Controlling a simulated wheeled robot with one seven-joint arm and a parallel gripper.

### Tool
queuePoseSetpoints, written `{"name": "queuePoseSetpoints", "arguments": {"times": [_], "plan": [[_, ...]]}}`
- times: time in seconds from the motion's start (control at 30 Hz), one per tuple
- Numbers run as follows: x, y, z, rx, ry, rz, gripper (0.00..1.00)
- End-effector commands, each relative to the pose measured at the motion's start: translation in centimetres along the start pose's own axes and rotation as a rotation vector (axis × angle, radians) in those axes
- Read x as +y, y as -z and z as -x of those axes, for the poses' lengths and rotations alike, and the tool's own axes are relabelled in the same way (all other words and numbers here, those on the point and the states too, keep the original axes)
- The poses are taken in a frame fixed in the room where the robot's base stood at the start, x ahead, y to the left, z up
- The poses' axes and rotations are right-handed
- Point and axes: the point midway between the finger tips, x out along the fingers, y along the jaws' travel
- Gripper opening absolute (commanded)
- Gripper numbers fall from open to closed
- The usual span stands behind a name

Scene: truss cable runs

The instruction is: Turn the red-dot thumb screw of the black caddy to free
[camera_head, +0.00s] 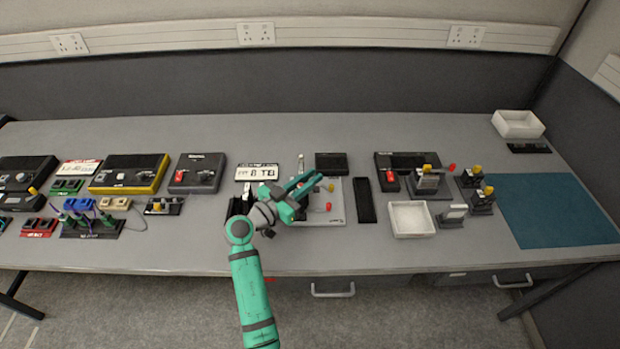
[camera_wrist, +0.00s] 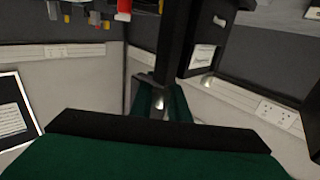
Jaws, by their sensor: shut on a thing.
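My gripper (camera_head: 312,184) is over a light grey plate (camera_head: 336,218) near the middle of the bench in the head view. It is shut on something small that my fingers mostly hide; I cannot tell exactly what. In the wrist view the green fingers (camera_wrist: 160,104) close around a small shiny part at the foot of a dark bar (camera_wrist: 180,42). A red knob (camera_head: 328,207) and a yellow knob (camera_head: 331,188) show beside the gripper. I cannot make out the red-dot thumb screw or tell which black piece is the caddy.
A black box (camera_head: 331,162) lies behind the plate and a long black tray (camera_head: 365,200) to its right. A white tray (camera_head: 411,219) and several black fixtures with yellow knobs stand farther right. A teal mat (camera_head: 555,212) is clear. Several devices crowd the left side.

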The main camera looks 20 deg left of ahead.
Motion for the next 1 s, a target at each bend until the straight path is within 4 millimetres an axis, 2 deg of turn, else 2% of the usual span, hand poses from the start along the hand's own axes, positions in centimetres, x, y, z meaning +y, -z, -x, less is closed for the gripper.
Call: {"name": "queuePoseSetpoints", "arguments": {"times": [0.37, 0.4, 0.47, 0.8, 1.0], "plan": [[-0.1, -0.2, 0.1, -0.003, -0.002, 0.003, 0.0], [-0.1, -0.2, 0.1, -0.004, -0.002, 0.003, 0.2], [-0.1, -0.2, 0.1, -0.003, -0.002, 0.003, 0.34], [0.2, -0.1, 0.0, -0.001, -0.008, 0.001, 0.35], [0.2, -0.1, 2.3, 0.0, -0.006, 0.002, 0.35]]}}
